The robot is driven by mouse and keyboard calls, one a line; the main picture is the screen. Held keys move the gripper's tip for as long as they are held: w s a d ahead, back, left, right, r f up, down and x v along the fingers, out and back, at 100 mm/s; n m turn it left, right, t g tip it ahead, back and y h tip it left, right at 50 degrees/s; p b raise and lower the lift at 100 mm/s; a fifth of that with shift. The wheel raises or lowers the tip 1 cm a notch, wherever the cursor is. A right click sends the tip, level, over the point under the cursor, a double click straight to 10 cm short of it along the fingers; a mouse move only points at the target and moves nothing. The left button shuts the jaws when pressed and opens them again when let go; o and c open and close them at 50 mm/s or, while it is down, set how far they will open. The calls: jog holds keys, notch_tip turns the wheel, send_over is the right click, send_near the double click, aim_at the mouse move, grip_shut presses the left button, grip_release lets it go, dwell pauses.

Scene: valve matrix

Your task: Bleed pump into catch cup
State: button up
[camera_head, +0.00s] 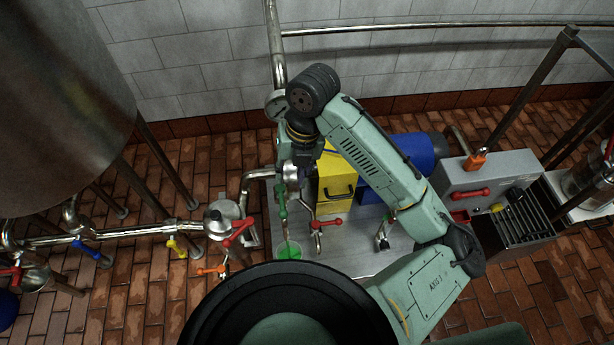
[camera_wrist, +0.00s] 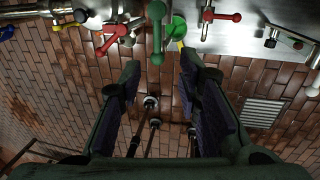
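A green-handled valve lever (camera_head: 282,207) hangs at the pump's front pipework in the head view. It also shows in the wrist view (camera_wrist: 157,32), its round knob lying just beyond and between my fingertips. My gripper (camera_wrist: 160,72) is open, with a clear gap on both sides of the knob. In the head view my gripper's fingers are largely hidden behind my wrist. The catch cup (camera_head: 289,252), bright green inside, stands below the green lever; it also shows in the wrist view (camera_wrist: 179,26). The pump's blue motor (camera_head: 410,158) and yellow housing (camera_head: 337,183) stand behind, partly covered by my arm.
Red-handled valves (camera_head: 238,234) (camera_head: 326,223) flank the green lever. Yellow (camera_head: 172,243), orange (camera_head: 213,270) and blue (camera_head: 87,250) handles sit along the left pipe. A steel tank (camera_head: 60,110) fills the upper left. A grey box (camera_head: 485,187) stands right.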

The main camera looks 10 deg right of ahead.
aim_at(283, 205)
jog(key=f, duration=0.3)
jog(key=a+f, duration=0.1)
jog(key=f, duration=0.3)
jog(key=a+f, duration=0.1)
jog(key=f, duration=0.2)
jog(key=shift+s+a+f+p, duration=0.25)
jog(key=shift+s+f+p, duration=0.05)
jog(key=shift+s+p, duration=0.1)
jog(key=shift+c, duration=0.2)
grip_shut()
